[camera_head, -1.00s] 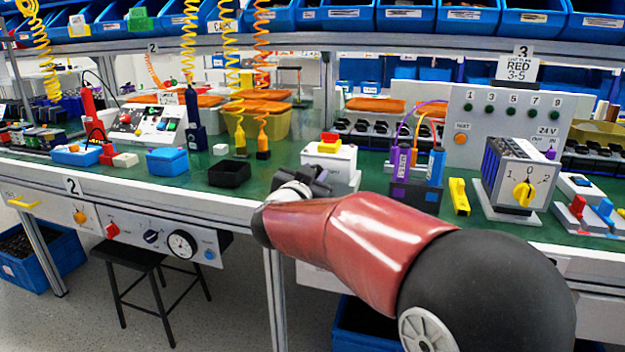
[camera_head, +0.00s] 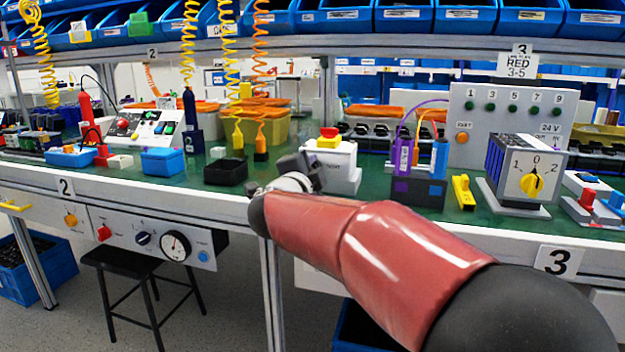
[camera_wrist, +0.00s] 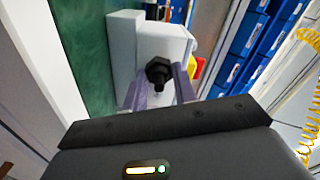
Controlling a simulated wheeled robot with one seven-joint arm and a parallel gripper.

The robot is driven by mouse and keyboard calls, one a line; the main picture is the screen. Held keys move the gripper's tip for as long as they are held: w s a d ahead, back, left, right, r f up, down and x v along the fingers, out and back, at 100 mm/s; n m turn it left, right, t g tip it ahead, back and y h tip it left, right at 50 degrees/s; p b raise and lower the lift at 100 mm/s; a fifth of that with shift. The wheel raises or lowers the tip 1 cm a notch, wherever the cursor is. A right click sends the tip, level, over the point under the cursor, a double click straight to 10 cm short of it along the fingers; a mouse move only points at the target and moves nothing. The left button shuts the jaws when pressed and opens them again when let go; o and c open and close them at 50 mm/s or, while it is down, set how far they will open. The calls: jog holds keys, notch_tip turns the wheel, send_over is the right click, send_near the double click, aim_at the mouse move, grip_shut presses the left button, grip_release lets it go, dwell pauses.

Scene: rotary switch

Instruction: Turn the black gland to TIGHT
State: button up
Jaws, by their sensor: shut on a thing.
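The black gland (camera_wrist: 158,71) is a dark nut-like fitting on the face of a white box (camera_wrist: 160,42) in the wrist view. My gripper (camera_wrist: 160,90) has its two grey fingers on either side of the gland and is shut on it. In the head view the white box (camera_head: 343,165) stands on the green bench top, and my gripper (camera_head: 301,168) reaches its left side. The gland is hidden there behind my gripper. I see no TIGHT marking in either view.
A red button on a yellow base (camera_head: 329,137) tops the white box. A black tray (camera_head: 225,172) lies to the left. A dark holder with purple and blue parts (camera_head: 418,188) and a switch box with a yellow knob (camera_head: 522,172) stand to the right.

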jog(key=shift+f+m+b, duration=0.15)
jog(key=shift+m+b, duration=0.95)
jog(key=shift+m, duration=0.8)
jog(key=o, duration=1)
jog(key=shift+c, duration=0.2)
jog(key=v, duration=0.8)
jog(key=shift+d, duration=0.1)
